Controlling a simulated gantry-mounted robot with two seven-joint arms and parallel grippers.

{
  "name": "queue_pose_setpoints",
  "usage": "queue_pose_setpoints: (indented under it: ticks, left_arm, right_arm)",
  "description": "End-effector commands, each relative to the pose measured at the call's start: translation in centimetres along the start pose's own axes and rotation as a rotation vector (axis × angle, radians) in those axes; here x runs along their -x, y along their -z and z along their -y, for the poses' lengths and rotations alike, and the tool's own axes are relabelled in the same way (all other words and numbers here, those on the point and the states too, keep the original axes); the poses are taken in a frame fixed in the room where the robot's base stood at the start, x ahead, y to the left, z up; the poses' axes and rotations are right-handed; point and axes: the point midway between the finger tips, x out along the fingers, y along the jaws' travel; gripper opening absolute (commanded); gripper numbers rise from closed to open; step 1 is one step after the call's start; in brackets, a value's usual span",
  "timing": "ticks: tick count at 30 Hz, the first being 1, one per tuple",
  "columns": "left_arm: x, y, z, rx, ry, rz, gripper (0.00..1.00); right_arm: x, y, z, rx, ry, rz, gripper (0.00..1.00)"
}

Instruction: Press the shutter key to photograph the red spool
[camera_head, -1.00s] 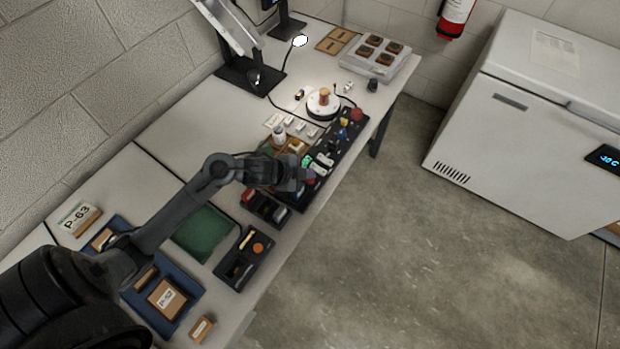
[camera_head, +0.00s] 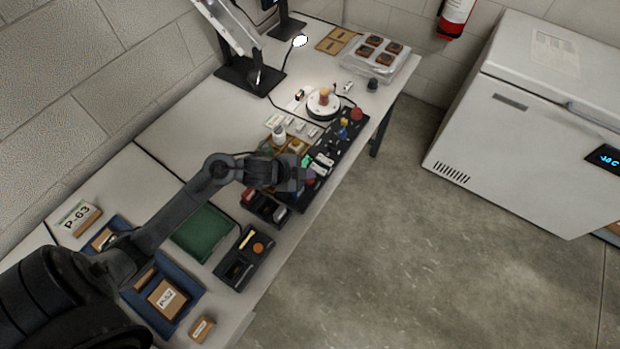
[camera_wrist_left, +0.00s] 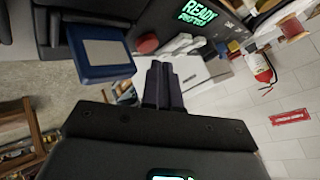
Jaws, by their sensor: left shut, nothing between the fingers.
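The red spool (camera_head: 324,92) stands upright on a round white turntable (camera_head: 314,110) towards the far end of the bench. A long black control panel (camera_head: 345,141) runs along the bench's front edge, with several keys and coloured knobs. In the left wrist view a red round button (camera_wrist_left: 147,43) and pale keys (camera_wrist_left: 190,70) lie just beyond the fingers, near a green lit display (camera_wrist_left: 198,12) reading READY. I cannot tell which is the shutter key. My left gripper (camera_head: 306,180) is shut and empty over the panel's near end; its fingertips (camera_wrist_left: 163,68) show in the wrist view. Contact is unclear.
A black tray (camera_head: 245,258), a green mat (camera_head: 202,233) and a blue tray (camera_head: 188,312) lie nearer on the bench. A lamp and stand (camera_head: 250,78) are at the back. A white freezer (camera_head: 530,120) stands right, across clear floor.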

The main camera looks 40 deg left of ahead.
Motion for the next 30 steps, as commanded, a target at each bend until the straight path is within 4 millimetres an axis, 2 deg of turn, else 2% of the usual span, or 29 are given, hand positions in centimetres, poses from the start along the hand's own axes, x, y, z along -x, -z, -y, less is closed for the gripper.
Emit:
queue_pose_setpoints:
  ticks: [30]
  left_arm:
    - [-0.71,-0.52,-0.52,0.000,0.000,0.000,0.00]
  right_arm:
    - [-0.34,-0.17,-0.18,0.008,-0.006,0.002,0.43]
